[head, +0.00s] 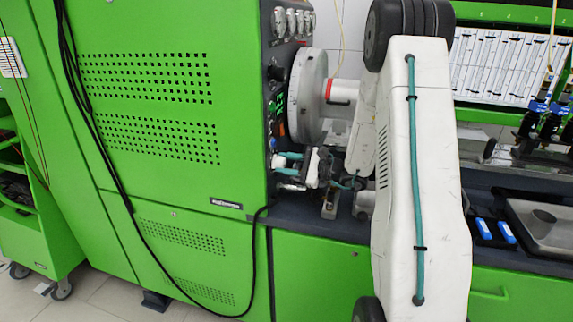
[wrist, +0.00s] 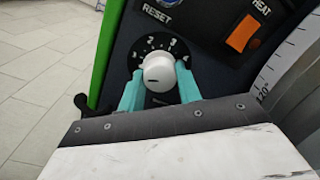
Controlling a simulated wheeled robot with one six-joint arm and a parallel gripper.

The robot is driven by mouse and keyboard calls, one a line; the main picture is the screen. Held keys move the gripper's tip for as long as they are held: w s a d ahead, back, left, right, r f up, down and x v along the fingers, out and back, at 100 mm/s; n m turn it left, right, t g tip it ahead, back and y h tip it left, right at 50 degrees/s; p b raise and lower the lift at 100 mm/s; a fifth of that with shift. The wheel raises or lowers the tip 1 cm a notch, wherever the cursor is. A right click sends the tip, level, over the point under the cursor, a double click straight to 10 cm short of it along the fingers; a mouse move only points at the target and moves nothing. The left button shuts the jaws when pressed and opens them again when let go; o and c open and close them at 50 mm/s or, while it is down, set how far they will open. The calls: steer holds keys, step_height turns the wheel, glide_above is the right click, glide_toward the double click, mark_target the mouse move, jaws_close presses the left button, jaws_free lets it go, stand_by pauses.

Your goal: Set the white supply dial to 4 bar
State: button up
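The white supply dial (wrist: 159,73) is a round white knob on a dark panel in the wrist view. A black scale plate with white numbers from 1 to 4 shows around its upper side. A short dark mark shows low on the knob, left of its middle, away from the 4 at the upper right. My gripper (wrist: 160,80) has one teal finger on each side of the knob, and both fingertips appear to touch it.
An orange switch (wrist: 244,33) and a RESET button (wrist: 166,4) sit above the dial. A large grey disc (head: 308,97) stands close above my gripper. A black cable (head: 98,130) hangs across the green cabinet (head: 160,40). A metal tray (head: 545,232) lies on the bench at right.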

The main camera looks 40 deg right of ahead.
steer(key=c, duration=0.4)
steer(key=shift+m, duration=0.4)
steer(key=m, duration=0.9)
steer(key=shift+m, duration=0.4)
steer(key=o, duration=1)
